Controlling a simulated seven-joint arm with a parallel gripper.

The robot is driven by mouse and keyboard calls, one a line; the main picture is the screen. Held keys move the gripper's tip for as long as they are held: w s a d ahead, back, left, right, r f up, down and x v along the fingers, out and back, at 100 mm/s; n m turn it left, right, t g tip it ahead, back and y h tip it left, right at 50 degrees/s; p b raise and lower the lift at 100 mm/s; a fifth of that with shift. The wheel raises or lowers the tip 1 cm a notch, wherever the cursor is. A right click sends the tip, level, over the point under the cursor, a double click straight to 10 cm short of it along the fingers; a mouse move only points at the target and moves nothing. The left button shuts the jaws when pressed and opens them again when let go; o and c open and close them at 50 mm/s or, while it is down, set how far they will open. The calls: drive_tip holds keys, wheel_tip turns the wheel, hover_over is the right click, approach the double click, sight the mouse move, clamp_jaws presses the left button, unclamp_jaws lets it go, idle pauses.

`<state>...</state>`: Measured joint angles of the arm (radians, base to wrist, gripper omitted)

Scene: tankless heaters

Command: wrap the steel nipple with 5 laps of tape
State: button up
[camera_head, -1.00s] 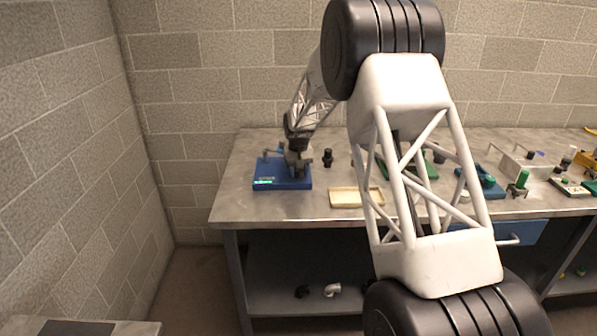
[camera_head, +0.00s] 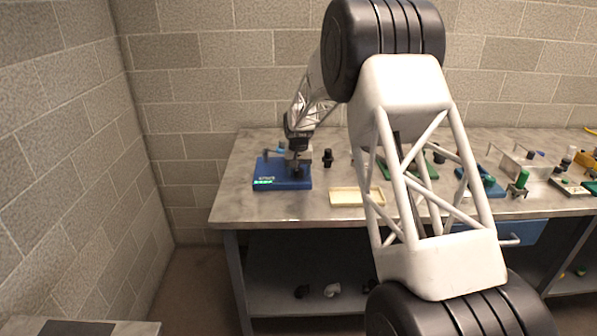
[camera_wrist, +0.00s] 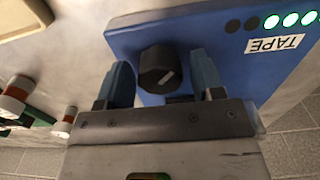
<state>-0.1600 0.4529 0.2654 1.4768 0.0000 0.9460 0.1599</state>
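A blue block labelled TAPE (camera_head: 265,172) sits near the left end of the bench, and it fills the upper right of the wrist view (camera_wrist: 225,70). In the head view my gripper (camera_head: 297,168) is small over the block. I cannot make out the steel nipple or tape.
A cream tray (camera_head: 343,197) lies right of the block. A dark upright fitting (camera_head: 328,158) stands behind it. Green and blue fixtures, including a blue one (camera_head: 490,186), stand further right. Fittings (camera_head: 332,290) lie on the lower shelf.

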sight(299, 170)
drive_tip(key=shift+o, duration=0.3)
drive_tip(key=shift+r, duration=0.15)
drive_tip(key=shift+r, duration=3.75)
drive_tip(key=shift+s+r, duration=0.1)
drive_tip(key=shift+s+d+r, duration=0.15)
drive_tip(key=shift+s+r, duration=0.05)
drive_tip(key=shift+r, duration=0.05)
drive_tip(key=s+d+r, duration=0.3)
drive_tip(key=s+r, duration=0.2)
drive_tip(key=s, duration=0.5)
drive_tip(key=s+d+r+t, duration=0.1)
drive_tip(key=s+d+r, duration=0.35)
drive_tip(key=s, duration=0.45)
drive_tip(key=s+d+r, duration=0.2)
drive_tip(key=s+r, duration=0.4)
drive_tip(key=s, duration=0.4)
drive_tip(key=s+d+f, duration=0.1)
drive_tip(key=s+d, duration=0.1)
drive_tip(key=s, duration=0.9)
drive_tip(key=s+d+f+t, duration=0.1)
drive_tip(key=s+f, duration=0.1)
drive_tip(key=s, duration=0.9)
drive_tip(key=s+d+f, duration=0.2)
drive_tip(key=s, duration=1)
drive_tip(key=shift+d+t, duration=0.3)
